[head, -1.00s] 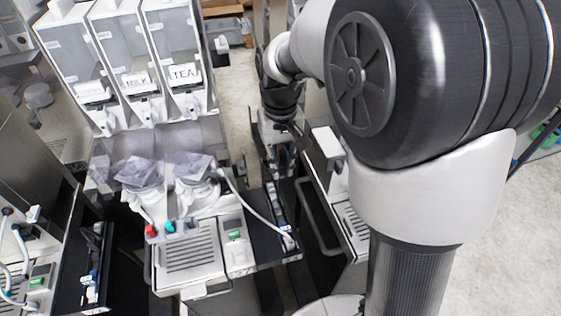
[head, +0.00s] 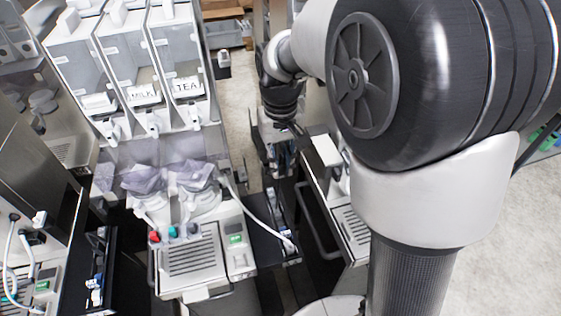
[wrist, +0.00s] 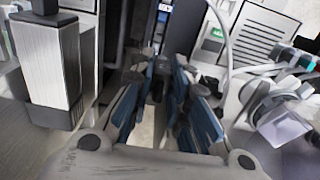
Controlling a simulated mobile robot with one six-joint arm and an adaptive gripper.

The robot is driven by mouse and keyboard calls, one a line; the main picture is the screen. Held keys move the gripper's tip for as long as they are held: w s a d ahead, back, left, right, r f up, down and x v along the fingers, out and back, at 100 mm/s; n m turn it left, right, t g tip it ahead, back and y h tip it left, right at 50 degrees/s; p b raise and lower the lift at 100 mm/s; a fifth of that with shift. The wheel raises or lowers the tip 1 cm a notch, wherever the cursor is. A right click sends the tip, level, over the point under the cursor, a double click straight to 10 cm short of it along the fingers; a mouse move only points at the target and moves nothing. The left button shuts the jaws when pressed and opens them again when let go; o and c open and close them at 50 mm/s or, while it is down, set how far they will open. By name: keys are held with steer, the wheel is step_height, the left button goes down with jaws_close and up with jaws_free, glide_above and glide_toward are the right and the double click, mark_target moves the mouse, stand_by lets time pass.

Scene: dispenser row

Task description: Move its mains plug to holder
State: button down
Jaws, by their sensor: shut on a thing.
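My gripper (head: 278,165) hangs over the black panel beside the middle dispenser, partly hidden by my arm in the head view. In the wrist view its blue-padded fingers (wrist: 163,92) are close around a small dark plug (wrist: 157,86), mostly hidden between them. A white cable (head: 258,215) arcs from the middle dispenser to the front end of the black panel (head: 268,243). It also shows in the wrist view (wrist: 226,45), right of the fingers. Holder slots with small pale parts (wrist: 163,12) lie beyond the fingertips; I cannot tell which slot is free.
Clear bins labelled MILK and TEA (head: 187,87) stand at the back left. The dispenser's drip tray (head: 190,255) is left of the panel, and another dispenser (head: 350,220) is close on the right. A metal block (wrist: 52,70) stands left of my fingers. Floor shows behind.

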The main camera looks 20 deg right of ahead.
stand_by(0.3)
steer(key=shift+w+f+b, duration=0.95)
steer(key=shift+f+b, duration=0.7)
steer(key=shift+f, duration=2.1)
steer(key=shift+w+f+b, duration=0.9)
steer(key=shift+f+b, duration=0.8)
steer(key=shift+f, duration=2)
steer(key=shift+w+f+b, duration=0.95)
steer(key=shift+f+b, duration=0.7)
steer(key=shift+f, duration=2.1)
steer(key=shift+f, duration=0.25)
steer(key=shift+f+b, duration=0.3)
steer(key=shift+f, duration=0.15)
steer(key=shift+f, duration=0.5)
steer(key=c, duration=1.4)
jaws_free()
steer(key=shift+c, duration=0.2)
